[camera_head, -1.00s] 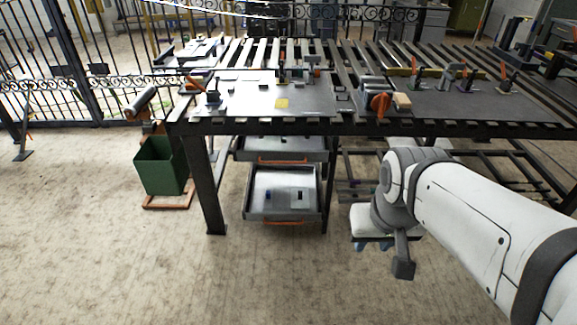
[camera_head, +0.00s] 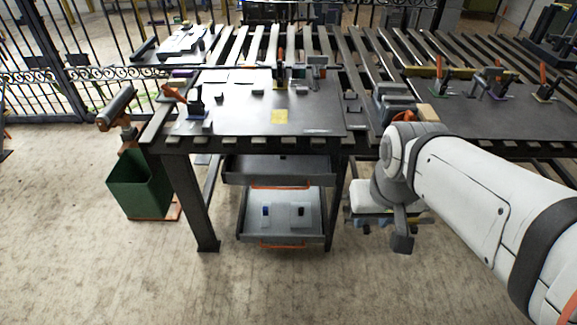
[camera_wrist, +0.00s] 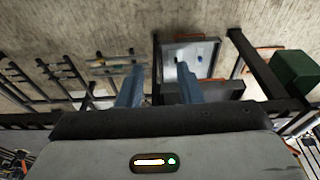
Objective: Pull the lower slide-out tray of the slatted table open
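The lower slide-out tray (camera_head: 310,229) is a grey metal tray under the slatted table (camera_head: 260,143), with an orange handle (camera_head: 283,246) along its front. Two small items, one blue, lie inside it. The upper tray (camera_head: 245,171) hangs just above, with its own orange handle. My gripper (camera_wrist: 158,88) shows in the wrist view as two blue fingers spread apart, with nothing between them. The lower tray (camera_wrist: 207,66) also shows there, beyond the fingers. In the head view, my gripper is right of the trays, apart from them, and its fingertips cannot be made out.
The table's dark front leg (camera_head: 192,200) stands left of the trays. A green bin (camera_head: 140,185) is beyond it, on the left. A low rack is partly hidden behind my wrist. Clamps and blocks sit on the tabletop. The floor in front of the trays is clear.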

